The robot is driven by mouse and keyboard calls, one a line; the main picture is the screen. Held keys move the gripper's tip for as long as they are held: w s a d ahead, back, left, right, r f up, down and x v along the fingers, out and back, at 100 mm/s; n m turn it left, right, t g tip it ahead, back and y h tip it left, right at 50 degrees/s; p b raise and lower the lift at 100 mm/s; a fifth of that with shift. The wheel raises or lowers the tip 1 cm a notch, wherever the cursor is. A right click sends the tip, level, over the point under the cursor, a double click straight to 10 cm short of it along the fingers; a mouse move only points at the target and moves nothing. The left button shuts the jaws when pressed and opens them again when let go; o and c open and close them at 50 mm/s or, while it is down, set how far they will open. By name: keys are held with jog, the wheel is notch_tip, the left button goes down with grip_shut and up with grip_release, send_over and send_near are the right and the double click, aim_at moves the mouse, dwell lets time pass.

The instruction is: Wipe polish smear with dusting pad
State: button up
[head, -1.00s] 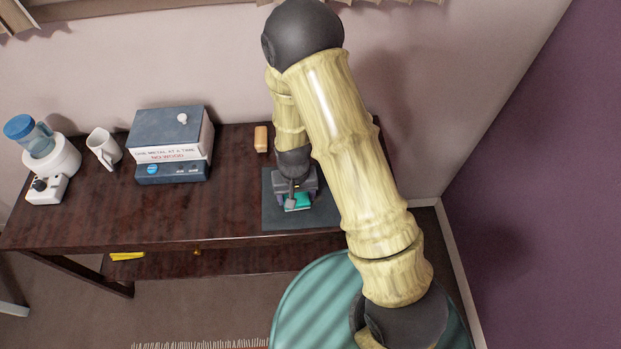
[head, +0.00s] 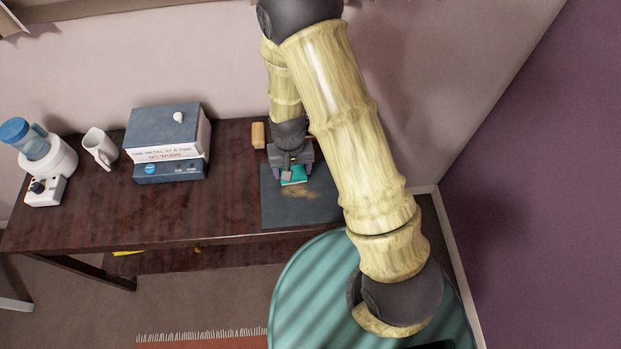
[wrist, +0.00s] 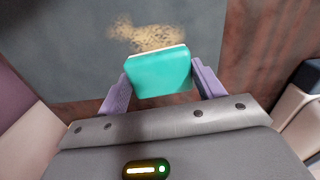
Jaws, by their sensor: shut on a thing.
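My gripper (head: 293,177) is shut on the teal dusting pad (head: 293,174) over the back part of the dark grey mat (head: 330,207). In the wrist view the pad (wrist: 160,74) sits between the two purple fingers of my gripper (wrist: 160,82), with a pale edge on its far side. The tan, speckled polish smear (head: 298,194) lies on the mat just in front of the pad. The smear also shows in the wrist view (wrist: 145,35), just beyond the pad's pale edge. I cannot tell whether the pad touches the mat.
A tan block (head: 258,135) stands behind the mat on the dark wood table (head: 100,212). A blue and white box (head: 166,145), a white mug (head: 100,148) and a white device with a blue-lidded jar (head: 45,160) stand to the left. A teal round seat (head: 310,290) is in front.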

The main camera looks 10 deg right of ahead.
jog(key=shift+w+r+p, duration=0.15)
jog(key=shift+r+p, duration=1.45)
jog(key=shift+r, duration=0.65)
jog(key=w+d+f, duration=0.2)
jog(key=d, duration=0.2)
jog(key=w+d+f, duration=0.2)
jog(key=d, duration=0.2)
jog(key=w+d+f, duration=0.2)
jog(key=d, duration=0.2)
jog(key=shift+d+f, duration=0.1)
jog(key=shift+f, duration=0.3)
